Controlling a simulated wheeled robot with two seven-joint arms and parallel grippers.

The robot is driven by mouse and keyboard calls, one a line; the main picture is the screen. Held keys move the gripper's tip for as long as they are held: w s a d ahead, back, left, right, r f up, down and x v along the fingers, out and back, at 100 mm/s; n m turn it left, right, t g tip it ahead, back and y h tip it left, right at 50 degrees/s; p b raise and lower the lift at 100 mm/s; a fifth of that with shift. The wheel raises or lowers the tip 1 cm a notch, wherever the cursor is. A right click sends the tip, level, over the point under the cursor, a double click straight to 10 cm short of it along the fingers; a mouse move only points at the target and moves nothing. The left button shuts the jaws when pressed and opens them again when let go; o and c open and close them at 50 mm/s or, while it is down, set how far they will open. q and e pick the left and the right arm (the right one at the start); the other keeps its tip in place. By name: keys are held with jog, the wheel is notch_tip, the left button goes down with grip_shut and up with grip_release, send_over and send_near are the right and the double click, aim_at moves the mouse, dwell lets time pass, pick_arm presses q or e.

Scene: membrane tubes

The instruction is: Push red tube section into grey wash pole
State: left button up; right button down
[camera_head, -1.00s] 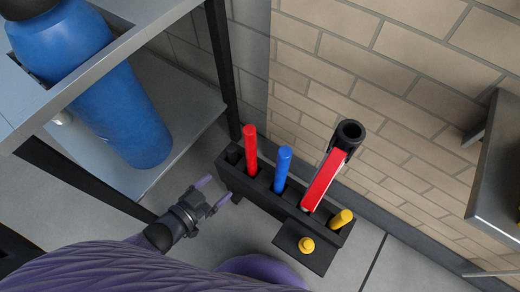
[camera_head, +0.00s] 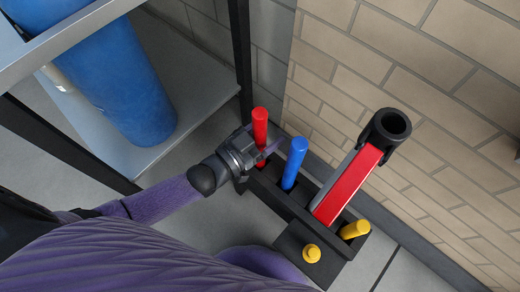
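The red tube (camera_head: 260,127) stands upright in the left end of a black rack (camera_head: 281,201) on the floor by the brick wall. My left gripper (camera_head: 265,152) is at the red tube, with its fingers reaching to either side of it. I cannot tell whether they touch it. The blue tube (camera_head: 295,162) stands just to the right in the same rack. I cannot tell which part is the grey wash pole; a red and grey bar (camera_head: 346,186) with a black ring-shaped top (camera_head: 391,126) leans up from the rack. My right gripper is not in view.
A short yellow tube (camera_head: 355,229) stands at the rack's right end. A yellow knob (camera_head: 311,253) sits on a black plate in front. A metal shelf (camera_head: 200,95) with a blue cylinder (camera_head: 120,80) stands at the left. Clear floor lies at the lower right.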

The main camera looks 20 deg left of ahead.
pick_arm(q)
grip_shut()
dwell(0.3)
jog(key=shift+r, duration=0.1)
